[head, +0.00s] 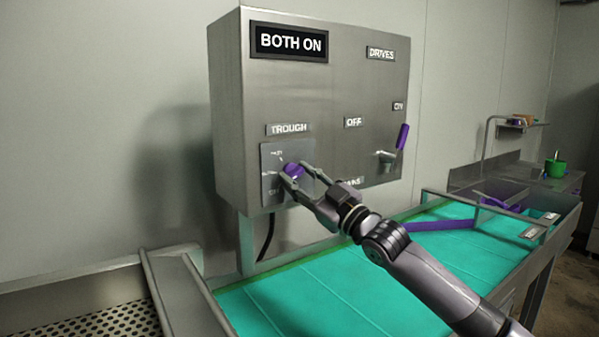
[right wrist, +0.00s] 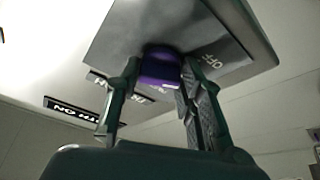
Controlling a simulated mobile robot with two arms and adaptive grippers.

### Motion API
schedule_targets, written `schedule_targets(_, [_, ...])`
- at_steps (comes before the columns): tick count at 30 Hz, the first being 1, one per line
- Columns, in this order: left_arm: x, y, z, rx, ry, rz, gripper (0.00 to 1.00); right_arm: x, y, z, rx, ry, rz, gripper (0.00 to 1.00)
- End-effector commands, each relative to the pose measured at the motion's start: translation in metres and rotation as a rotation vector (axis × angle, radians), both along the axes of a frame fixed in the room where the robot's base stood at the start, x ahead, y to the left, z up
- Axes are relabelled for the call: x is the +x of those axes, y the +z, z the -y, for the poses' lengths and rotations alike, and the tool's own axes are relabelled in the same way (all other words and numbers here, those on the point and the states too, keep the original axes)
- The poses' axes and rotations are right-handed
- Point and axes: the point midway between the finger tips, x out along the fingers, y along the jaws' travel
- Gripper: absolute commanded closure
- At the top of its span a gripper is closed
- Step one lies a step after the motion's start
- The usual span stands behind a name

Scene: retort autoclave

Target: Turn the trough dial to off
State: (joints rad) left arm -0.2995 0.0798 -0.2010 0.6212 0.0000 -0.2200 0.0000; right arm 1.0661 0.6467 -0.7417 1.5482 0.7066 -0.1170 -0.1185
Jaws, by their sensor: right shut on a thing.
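The trough dial is a purple knob (head: 292,171) on a small plate (head: 270,160) under the TROUGH label (head: 289,129), low on the left of the steel control box (head: 330,85). My right gripper (head: 297,178) is shut on the knob, a finger on each side. The right wrist view shows the purple knob (right wrist: 161,68) between the two fingers, with an OFF mark (right wrist: 212,62) on the plate beside it. Some plate markings are hidden by the fingers. The display (head: 289,43) reads BOTH ON. My left gripper is not in view.
A DRIVES switch with a purple lever (head: 402,136) is on the box's right, its lever up towards ON. Below runs a teal conveyor belt (head: 300,295) with steel rails and a purple bar (head: 440,225) across it. A green pot (head: 555,168) stands at the far right.

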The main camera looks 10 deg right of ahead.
Motion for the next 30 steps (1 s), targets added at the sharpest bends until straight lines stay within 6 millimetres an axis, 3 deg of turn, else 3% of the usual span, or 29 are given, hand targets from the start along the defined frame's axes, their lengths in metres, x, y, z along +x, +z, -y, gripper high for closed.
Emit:
schedule_targets(1, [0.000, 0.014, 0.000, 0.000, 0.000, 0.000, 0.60, 0.001, 0.007, 0.003, -0.043, -0.005, 0.013, 0.93])
schedule_targets(3, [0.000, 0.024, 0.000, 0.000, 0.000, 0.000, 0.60, 0.001, 0.008, 0.002, -0.091, -0.004, 0.035, 0.93])
schedule_targets(12, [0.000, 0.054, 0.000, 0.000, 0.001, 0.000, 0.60, 0.001, 0.006, 0.002, -0.242, -0.002, 0.098, 0.93])
schedule_targets(30, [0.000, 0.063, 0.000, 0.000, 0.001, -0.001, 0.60, 0.001, 0.002, 0.001, -0.304, -0.001, 0.126, 0.93])
